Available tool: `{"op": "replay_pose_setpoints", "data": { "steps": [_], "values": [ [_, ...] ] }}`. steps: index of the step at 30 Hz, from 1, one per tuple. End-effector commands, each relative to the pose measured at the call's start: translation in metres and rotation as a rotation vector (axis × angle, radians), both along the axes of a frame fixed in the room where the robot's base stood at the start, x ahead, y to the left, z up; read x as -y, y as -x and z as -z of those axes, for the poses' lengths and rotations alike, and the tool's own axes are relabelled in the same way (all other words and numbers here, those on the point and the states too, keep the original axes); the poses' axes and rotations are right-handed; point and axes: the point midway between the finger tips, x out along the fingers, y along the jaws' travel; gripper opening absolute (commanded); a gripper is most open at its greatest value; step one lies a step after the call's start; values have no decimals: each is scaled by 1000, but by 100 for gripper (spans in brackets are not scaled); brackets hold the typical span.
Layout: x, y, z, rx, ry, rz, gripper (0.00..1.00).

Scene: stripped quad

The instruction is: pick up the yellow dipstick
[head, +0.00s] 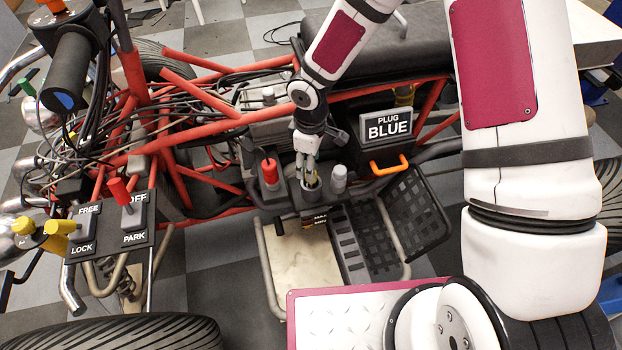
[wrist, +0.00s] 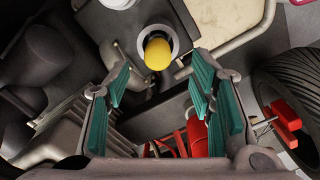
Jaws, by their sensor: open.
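The yellow dipstick (wrist: 158,52) shows in the wrist view as a rounded yellow top inside a pale round collar, near the top centre. My gripper (wrist: 162,82) is open, with its teal finger pads apart. The dipstick top appears just beyond the fingertips and roughly centred between them, with nothing held. In the head view my gripper (head: 309,178) points down over the filler between a red-topped post (head: 269,172) and a grey-topped post (head: 338,179). The fingers largely hide the dipstick there, and I cannot tell whether they touch it.
The "PLUG BLUE" sign (head: 387,126) and an orange handle (head: 389,165) stand close to the right of my gripper. Red frame tubes (head: 215,117) and cables lie left and behind. A black mesh basket (head: 416,210) is at front right. Yellow levers (head: 60,227) sit far left.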

Motion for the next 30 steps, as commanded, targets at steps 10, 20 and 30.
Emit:
{"op": "replay_pose_setpoints", "data": {
  "steps": [10,20,30],
  "values": [
    [1,-1,25,-1,0,1,50],
    [2,-2,61,0,0,2,50],
    [2,-2,60,0,0,2,11]
  ]
}}
